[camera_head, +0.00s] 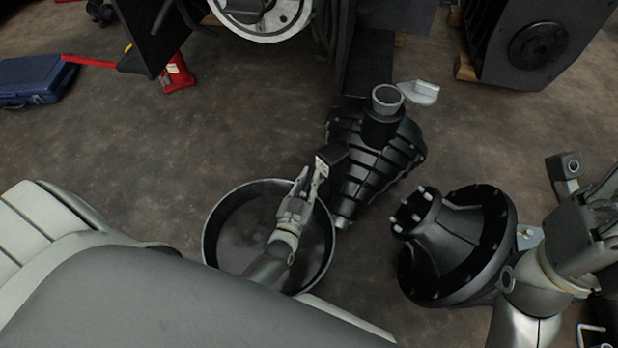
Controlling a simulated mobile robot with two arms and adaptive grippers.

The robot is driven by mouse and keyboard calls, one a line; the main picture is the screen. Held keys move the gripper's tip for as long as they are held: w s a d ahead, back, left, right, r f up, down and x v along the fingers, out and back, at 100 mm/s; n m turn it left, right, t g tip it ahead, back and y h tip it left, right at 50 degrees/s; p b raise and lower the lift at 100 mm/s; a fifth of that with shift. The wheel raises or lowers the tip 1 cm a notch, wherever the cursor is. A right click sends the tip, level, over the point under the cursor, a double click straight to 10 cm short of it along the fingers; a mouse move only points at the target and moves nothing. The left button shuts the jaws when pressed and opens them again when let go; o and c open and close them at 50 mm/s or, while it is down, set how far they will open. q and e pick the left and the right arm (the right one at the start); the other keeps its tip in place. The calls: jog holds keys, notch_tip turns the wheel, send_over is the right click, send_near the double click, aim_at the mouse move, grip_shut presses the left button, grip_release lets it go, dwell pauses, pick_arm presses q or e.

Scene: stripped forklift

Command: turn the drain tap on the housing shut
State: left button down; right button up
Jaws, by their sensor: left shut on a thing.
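The black ribbed housing (385,150) stands on the floor right of centre, with an open round neck (387,97) on top. My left gripper (322,168) reaches over the round pan and is shut at the housing's left side. What it grips is mostly hidden by the fingers; from its place it appears to be the drain tap. The tap's handle angle cannot be made out. A small pale metal end (342,222) shows at the housing's lower tip, close to the pan's rim. My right gripper (585,200) is at the right edge, partly cut off, away from the housing.
A dark round pan (212,235) lies under my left wrist. A black bell-shaped casing with studs (460,245) stands between the housing and my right arm. A grey metal piece (420,92) is beside the neck. A blue case (35,78) and red jack (177,75) lie far left.

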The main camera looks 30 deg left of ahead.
aim_at(309, 181)
dwell(0.4)
pick_arm(q)
jog(key=c, duration=1.4)
grip_release()
jog(key=shift+r, duration=0.1)
jog(key=shift+r, duration=4.85)
